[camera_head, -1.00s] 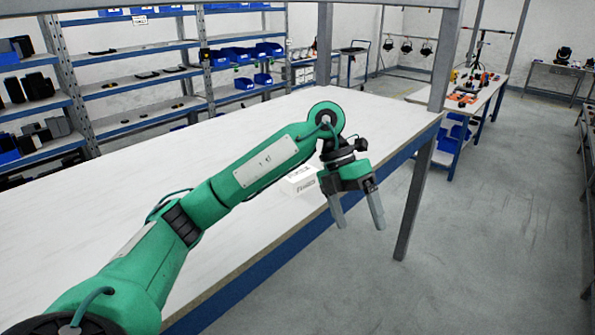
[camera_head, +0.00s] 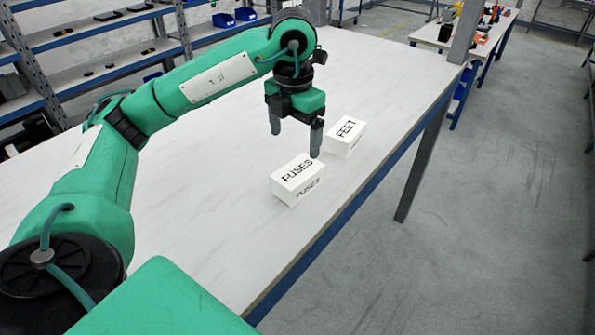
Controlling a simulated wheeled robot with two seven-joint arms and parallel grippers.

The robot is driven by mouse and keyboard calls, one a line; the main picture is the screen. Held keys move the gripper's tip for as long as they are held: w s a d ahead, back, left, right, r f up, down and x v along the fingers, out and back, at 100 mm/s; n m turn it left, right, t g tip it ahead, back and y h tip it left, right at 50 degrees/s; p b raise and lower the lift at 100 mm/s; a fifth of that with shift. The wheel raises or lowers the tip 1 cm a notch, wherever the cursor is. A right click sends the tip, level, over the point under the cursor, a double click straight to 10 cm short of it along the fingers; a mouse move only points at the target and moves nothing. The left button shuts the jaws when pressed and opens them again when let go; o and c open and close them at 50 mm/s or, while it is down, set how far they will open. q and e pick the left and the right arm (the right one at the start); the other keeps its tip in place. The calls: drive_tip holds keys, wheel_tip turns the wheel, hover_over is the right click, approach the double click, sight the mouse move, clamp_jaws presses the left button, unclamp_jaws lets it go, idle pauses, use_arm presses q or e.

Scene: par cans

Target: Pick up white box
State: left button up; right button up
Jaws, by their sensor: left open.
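Two white boxes stand on the white tabletop (camera_head: 220,235) near its right edge. The nearer white box (camera_head: 297,180) is marked FUSES on its top and front side. The farther white box (camera_head: 345,137) is marked FEET. My left gripper (camera_head: 295,138) is open and empty, with its fingers pointing down. In the picture it is just above and behind the FUSES box and left of the FEET box; its exact height is hard to judge. My right gripper is not in view.
Shelves (camera_head: 90,45) with blue bins stand behind the table at the left. A grey post (camera_head: 463,35) rises at the table's far right corner. A second table (camera_head: 470,35) with tools is at the back right. Most of the tabletop is bare.

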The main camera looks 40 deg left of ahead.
use_arm(q)
hover_over(298, 170)
drive_tip(key=f, duration=0.4)
drive_tip(key=shift+s+a+f, duration=0.15)
drive_tip(key=shift+s+a, duration=0.15)
drive_tip(key=shift+a, duration=0.1)
drive_tip(key=shift+s+d+f, duration=0.1)
drive_tip(key=shift+d+f, duration=0.05)
drive_tip(key=shift+f, duration=0.4)
drive_tip(key=shift+s+d+f, duration=0.1)
drive_tip(key=shift+f, duration=0.45)
drive_tip(key=shift+w+a+f, duration=0.1)
drive_tip(key=shift+w+f, duration=0.05)
drive_tip(key=shift+f, duration=0.35)
drive_tip(key=shift+f+p, duration=0.2)
drive_tip(key=shift+p, duration=0.25)
drive_tip(key=f+p, duration=0.1)
drive_tip(key=f, duration=0.1)
drive_tip(key=f+p, duration=0.1)
drive_tip(key=f, duration=0.1)
drive_tip(key=shift+w+d+p, duration=0.25)
drive_tip(key=shift+w+p, duration=0.05)
drive_tip(key=shift+p, duration=0.05)
drive_tip(key=shift+f, duration=0.5)
drive_tip(key=c, duration=1.2)
drive_tip(key=shift+o, duration=0.2)
drive_tip(key=shift+r, duration=0.1)
